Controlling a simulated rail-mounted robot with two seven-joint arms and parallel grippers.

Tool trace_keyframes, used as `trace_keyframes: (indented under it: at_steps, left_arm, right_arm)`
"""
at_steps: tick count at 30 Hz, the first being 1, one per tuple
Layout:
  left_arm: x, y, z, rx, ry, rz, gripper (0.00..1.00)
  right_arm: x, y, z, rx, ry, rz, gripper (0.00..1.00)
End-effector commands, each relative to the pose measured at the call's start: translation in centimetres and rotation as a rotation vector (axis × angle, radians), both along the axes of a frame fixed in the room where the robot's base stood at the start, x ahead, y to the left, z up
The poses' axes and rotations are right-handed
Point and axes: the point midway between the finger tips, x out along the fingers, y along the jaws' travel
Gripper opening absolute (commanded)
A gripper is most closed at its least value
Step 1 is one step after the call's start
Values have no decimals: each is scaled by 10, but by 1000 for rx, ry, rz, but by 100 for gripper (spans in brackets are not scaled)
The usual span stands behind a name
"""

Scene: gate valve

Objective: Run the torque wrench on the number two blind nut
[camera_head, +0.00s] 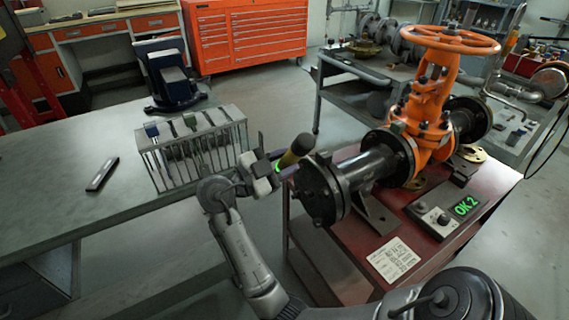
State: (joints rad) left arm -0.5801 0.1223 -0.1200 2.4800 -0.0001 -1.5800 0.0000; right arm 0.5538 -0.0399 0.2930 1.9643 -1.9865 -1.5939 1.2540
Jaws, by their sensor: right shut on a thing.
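The wrench is just left of the black blind flange (318,192) on the near end of the orange gate valve (431,92). The wrench's head is hard to make out, and I cannot tell whether it touches a nut. The individual nuts on the flange are too small to tell apart. A display (465,206) beside the valve reads "OK 2" in green. My left gripper is not in view.
The valve stands on a dark red bench (366,225) with a paper card (393,259). A gap separates table and bench.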

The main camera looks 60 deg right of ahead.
Motion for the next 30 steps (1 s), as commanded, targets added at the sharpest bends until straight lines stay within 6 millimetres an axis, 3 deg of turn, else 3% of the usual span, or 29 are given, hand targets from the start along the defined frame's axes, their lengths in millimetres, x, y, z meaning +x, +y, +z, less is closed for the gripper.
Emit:
trace_keyframes:
  at_steps: [30]
  left_arm:
    - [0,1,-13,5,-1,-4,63]
  right_arm:
    - [-14,-20,1,-4,-2,-1,0]
